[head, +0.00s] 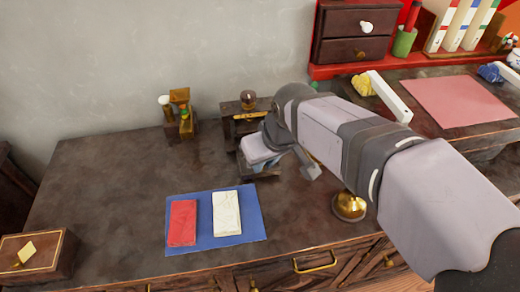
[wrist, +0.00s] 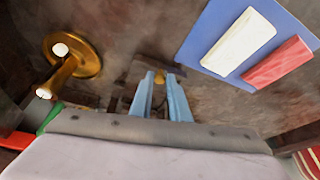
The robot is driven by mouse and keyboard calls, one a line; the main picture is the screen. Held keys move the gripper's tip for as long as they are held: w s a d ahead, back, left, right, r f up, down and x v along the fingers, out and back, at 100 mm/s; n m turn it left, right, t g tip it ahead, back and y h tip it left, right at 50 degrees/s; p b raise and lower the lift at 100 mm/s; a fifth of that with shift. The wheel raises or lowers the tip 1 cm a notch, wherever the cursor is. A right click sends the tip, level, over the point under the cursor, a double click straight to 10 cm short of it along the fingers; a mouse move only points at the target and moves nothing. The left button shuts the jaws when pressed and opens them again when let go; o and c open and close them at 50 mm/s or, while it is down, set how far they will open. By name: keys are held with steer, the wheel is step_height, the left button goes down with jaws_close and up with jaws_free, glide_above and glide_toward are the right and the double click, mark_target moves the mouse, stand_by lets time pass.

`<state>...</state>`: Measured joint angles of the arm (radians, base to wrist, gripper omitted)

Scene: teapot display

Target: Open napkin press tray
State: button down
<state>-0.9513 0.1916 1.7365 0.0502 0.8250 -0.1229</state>
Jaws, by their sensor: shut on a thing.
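The napkin press (head: 232,126) is a small dark wooden stand with a round brown knob on top, at the back middle of the desk in the head view. Its dark tray (head: 266,178) shows low at the front, partly hidden by my gripper. In the wrist view my gripper (wrist: 159,79) has its two light-blue fingers on either side of a small brass knob (wrist: 159,76), shut on it. The dark wooden tray edge (wrist: 140,71) lies just beyond the fingertips. How far the tray stands out is hard to tell.
A blue mat (head: 215,243) with a red napkin (head: 182,222) and a white napkin (head: 227,213) lies in front of the press. A brass stand (head: 349,206) is to the right. Small wood-and-brass items (head: 181,115) stand left.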

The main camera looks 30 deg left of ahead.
steer(key=shift+s+d, duration=1.1)
steer(key=shift+s, duration=0.05)
steer(key=c, duration=1.9)
jaws_free()
steer(key=shift+s+d, duration=0.1)
steer(key=shift+c, duration=0.2)
steer(key=p+v, duration=0.1)
steer(key=v, duration=0.6)
steer(key=shift+r, duration=0.15)
steer(key=shift+d, duration=0.1)
